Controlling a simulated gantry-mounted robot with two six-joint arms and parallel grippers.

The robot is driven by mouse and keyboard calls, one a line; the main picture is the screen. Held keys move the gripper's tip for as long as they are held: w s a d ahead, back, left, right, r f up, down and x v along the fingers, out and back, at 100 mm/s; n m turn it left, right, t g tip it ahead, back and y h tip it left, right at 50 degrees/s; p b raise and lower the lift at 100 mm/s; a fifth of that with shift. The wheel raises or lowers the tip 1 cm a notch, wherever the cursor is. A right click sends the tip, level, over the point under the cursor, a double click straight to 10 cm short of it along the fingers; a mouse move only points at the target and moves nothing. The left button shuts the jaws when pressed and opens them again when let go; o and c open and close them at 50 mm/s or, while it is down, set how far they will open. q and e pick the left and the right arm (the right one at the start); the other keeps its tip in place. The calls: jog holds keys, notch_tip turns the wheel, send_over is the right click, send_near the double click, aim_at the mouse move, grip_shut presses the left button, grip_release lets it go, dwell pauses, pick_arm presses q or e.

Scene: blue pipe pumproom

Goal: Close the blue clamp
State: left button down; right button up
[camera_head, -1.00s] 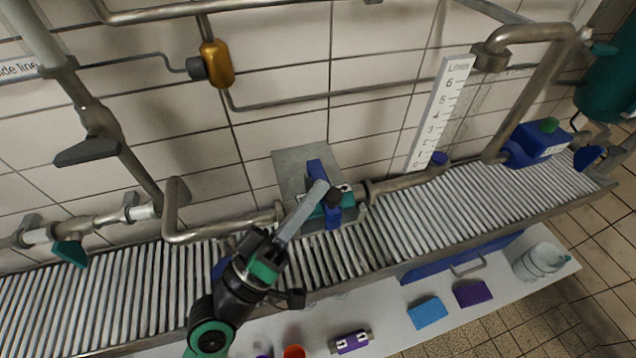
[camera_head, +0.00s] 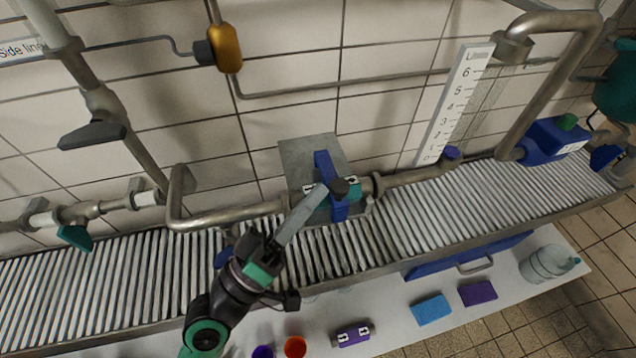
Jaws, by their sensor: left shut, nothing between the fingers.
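The blue clamp (camera_head: 324,167) is a blue strap or lever across a teal and white fitting, in front of a grey metal plate on the wall pipe. A dark knob (camera_head: 341,188) sits at its middle. My left gripper (camera_head: 317,194) comes from below left. Its long grey fingers are shut and empty, with their tips at the clamp beside the knob. I cannot tell whether they touch it. The tips and knob hide part of the clamp, and I cannot tell how far it is closed. My right gripper is not in view.
The pipe (camera_head: 235,216) runs both ways from the clamp. A roller conveyor (camera_head: 400,236) lies below it. A white table in front holds a purple-and-white block (camera_head: 353,336), an orange cup (camera_head: 295,347), a blue block (camera_head: 430,310) and a purple block (camera_head: 477,294). A white scale (camera_head: 455,105) stands right.

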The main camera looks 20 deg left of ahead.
pick_arm(q)
jog(key=b+v, duration=0.2)
jog(key=v, duration=0.8)
jog(key=shift+r+b, duration=0.3)
jog(key=shift+b, duration=0.1)
